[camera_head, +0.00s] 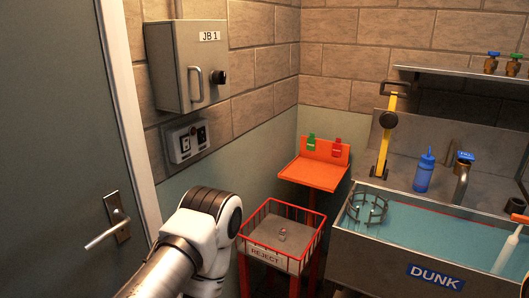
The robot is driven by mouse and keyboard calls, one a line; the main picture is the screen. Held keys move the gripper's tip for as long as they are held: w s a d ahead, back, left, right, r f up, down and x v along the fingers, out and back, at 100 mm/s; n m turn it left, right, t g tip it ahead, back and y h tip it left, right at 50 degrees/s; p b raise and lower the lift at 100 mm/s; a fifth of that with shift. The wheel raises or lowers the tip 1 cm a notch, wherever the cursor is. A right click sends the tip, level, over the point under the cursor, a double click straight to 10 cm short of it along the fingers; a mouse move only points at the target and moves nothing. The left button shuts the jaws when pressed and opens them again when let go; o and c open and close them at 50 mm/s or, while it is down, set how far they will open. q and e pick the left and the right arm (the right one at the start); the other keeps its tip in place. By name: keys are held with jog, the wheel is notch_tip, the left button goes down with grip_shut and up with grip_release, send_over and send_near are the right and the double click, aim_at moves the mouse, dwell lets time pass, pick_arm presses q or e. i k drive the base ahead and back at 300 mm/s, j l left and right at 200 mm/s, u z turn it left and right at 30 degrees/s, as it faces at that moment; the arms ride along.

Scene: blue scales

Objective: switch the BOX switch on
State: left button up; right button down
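A pale double switch plate (187,139) is on the wall below a grey cabinet marked JB 1 (182,70). It carries two dark switches side by side, a left one (184,144) and a right one (202,135). Their lettering is too small to read, so I cannot tell which is BOX or which way either is set. The cabinet door is shut, with a bar handle (195,84) and a black knob (218,78) on its side. My white and dark arm comes in from the bottom left, below the plate and apart from it. Neither gripper shows.
A grey door (60,120) with a lever handle (108,233) is at the left. A red REJECT basket (268,254), an orange stand (312,172) and a DUNK water tank (436,275) stand to the right. The space before the switch plate looks clear.

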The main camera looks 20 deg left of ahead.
aim_at(203, 137)
jog(key=u, duration=1.2)
